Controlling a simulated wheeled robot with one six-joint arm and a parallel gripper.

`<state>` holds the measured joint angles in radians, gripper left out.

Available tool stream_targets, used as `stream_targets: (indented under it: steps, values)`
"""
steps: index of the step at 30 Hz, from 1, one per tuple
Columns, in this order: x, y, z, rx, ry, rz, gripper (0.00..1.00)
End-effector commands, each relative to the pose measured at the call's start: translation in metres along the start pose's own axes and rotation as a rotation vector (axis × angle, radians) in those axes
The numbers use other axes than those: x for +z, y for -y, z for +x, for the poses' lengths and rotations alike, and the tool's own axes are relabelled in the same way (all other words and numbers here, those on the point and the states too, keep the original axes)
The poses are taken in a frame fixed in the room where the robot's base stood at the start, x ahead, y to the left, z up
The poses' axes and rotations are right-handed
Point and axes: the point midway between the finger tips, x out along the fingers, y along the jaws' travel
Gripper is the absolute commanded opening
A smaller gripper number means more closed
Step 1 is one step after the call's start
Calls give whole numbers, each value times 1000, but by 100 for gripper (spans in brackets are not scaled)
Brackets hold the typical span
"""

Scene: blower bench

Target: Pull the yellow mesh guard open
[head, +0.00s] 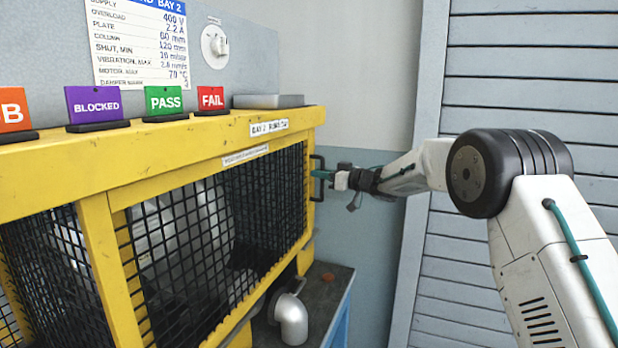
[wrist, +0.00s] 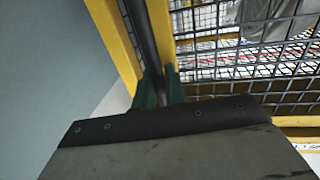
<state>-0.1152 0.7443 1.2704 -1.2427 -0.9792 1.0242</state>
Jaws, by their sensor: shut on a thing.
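The yellow mesh guard (head: 265,206) is a yellow frame with black wire mesh on the front of the bench. Its mesh also shows close up in the wrist view (wrist: 235,64). A dark upright bar handle (head: 316,163) stands at the guard's right end, and it runs down between my fingers in the wrist view (wrist: 147,40). My gripper (head: 322,174) has green fingers, which also show in the wrist view (wrist: 158,90). It is shut on the handle. The fingertips partly hide the bar. I cannot tell from these frames how far the guard stands open.
Coloured signs, such as the green PASS sign (head: 165,100), stand on the yellow ledge above the guard, with a grey tray (head: 268,101). A silver pipe elbow (head: 291,318) sits on the dark bench top below. A grey slatted shutter (head: 540,90) is behind my arm.

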Motion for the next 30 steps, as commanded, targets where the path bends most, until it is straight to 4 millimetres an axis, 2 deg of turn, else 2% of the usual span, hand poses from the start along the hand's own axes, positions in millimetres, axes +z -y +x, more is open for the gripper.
stream_targets:
  steps: [1, 2, 16, 17, 18, 26, 30]
  values:
    - [2, -8, -5, 11, 3, 2, 0]
    - [2, -9, -4, 10, 3, 2, 0]
    - [3, -2, 6, -3, 5, 3, 0]
    - [3, -1, 6, -4, 5, 3, 18]
    - [3, -1, 7, -5, 5, 3, 29]
    - [2, 6, 13, -15, 3, 2, 30]
    - [1, 5, 4, -13, 3, 1, 30]
